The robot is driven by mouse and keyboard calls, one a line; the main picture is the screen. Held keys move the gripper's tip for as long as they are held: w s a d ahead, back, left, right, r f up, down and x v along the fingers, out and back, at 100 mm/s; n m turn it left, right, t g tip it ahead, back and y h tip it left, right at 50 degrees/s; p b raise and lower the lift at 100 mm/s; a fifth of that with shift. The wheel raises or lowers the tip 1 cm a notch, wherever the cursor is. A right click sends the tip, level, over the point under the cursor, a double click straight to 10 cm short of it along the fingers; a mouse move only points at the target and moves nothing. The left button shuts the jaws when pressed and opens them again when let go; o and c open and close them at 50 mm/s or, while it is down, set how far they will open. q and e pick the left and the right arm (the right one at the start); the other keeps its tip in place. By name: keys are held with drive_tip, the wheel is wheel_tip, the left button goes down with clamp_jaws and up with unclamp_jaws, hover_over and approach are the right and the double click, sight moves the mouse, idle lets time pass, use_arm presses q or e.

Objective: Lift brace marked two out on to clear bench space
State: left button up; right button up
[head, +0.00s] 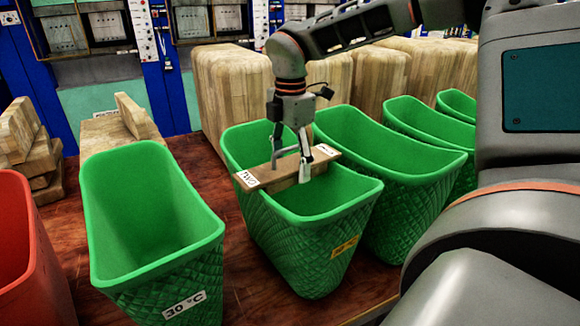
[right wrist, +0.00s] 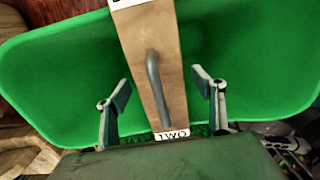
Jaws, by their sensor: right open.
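The brace marked TWO (head: 262,174) is a wooden bar with a grey metal handle. It lies across the green bin (head: 336,211) with the yellow label, its ends at the rim. In the right wrist view the brace (right wrist: 172,80) runs up the middle, its TWO label at the lower end and the handle (right wrist: 152,85) on its face. My right gripper (head: 290,165) is over the brace, pointing down. In the right wrist view its open fingers (right wrist: 160,105) stand on either side of the bar, with gaps. My left gripper is not in view.
A green bin (head: 190,268) marked 30 °C stands left, with a red bin (head: 25,260) beyond it. More green bins (head: 400,150) stand right. Wooden blocks (head: 225,85) line the back. Bare brown bench (head: 205,165) shows between the bins.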

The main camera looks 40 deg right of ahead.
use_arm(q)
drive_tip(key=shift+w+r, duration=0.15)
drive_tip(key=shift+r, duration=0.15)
use_arm(e)
drive_tip(key=shift+f, duration=0.55)
drive_tip(key=c, duration=1.7)
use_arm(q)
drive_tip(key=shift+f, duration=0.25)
use_arm(e)
drive_tip(key=shift+c, duration=0.6)
drive_tip(key=shift+r, duration=0.15)
